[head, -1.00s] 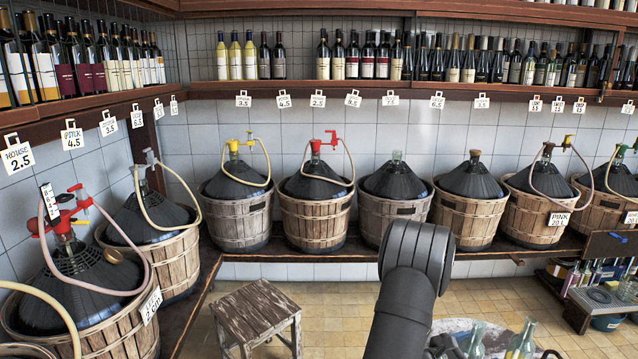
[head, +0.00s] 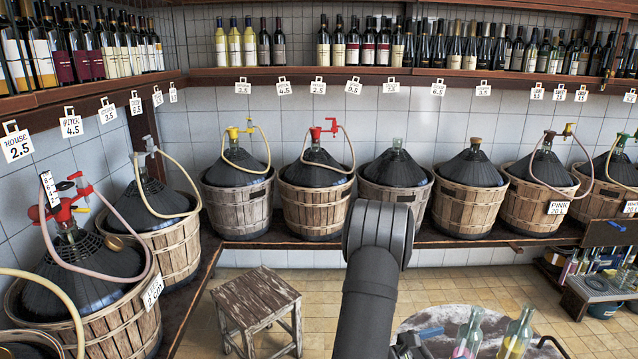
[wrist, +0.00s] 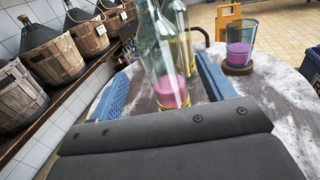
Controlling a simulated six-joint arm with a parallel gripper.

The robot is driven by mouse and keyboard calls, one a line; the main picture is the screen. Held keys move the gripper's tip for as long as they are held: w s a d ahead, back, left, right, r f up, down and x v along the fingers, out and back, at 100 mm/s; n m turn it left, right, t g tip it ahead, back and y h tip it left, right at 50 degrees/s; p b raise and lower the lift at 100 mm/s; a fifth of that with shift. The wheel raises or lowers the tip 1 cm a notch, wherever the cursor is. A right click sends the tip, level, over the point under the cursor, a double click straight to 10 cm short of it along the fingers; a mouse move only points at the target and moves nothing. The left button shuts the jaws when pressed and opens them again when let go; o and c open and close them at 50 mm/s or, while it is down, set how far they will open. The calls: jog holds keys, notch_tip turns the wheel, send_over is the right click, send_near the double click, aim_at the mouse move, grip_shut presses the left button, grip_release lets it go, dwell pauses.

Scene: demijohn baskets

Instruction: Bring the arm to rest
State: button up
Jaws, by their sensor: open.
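My gripper (wrist: 162,72) is open, with its two blue fingers spread apart in the wrist view. Clear bottles show beyond and between the fingers; the nearer bottle (wrist: 168,70) has pink liquid low in it. I see nothing clamped between the fingers. In the head view my dark arm rises from the bottom centre, and only part of the gripper end shows low at the bottom edge, beside a bottle (head: 468,335).
A round mottled table (wrist: 275,85) bears the bottles and a glass of pink liquid (wrist: 240,45) on a coaster. Another bottle (head: 517,332) stands at right. A wooden stool (head: 256,300) stands left. Basketed demijohns (head: 320,205) line the wall shelf.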

aim_at(477, 325)
jog(key=x, duration=0.8)
jog(key=shift+d, duration=0.3)
jog(key=shift+w+d+r, duration=0.2)
jog(key=shift+r, duration=0.05)
notch_tip(477, 325, up, 4)
jog(key=shift+f, duration=0.1)
jog(key=s, duration=0.1)
jog(key=s+r, duration=0.1)
jog(key=shift+s+d+r, duration=0.15)
jog(key=shift+s+d, duration=0.15)
jog(key=shift+d, duration=0.1)
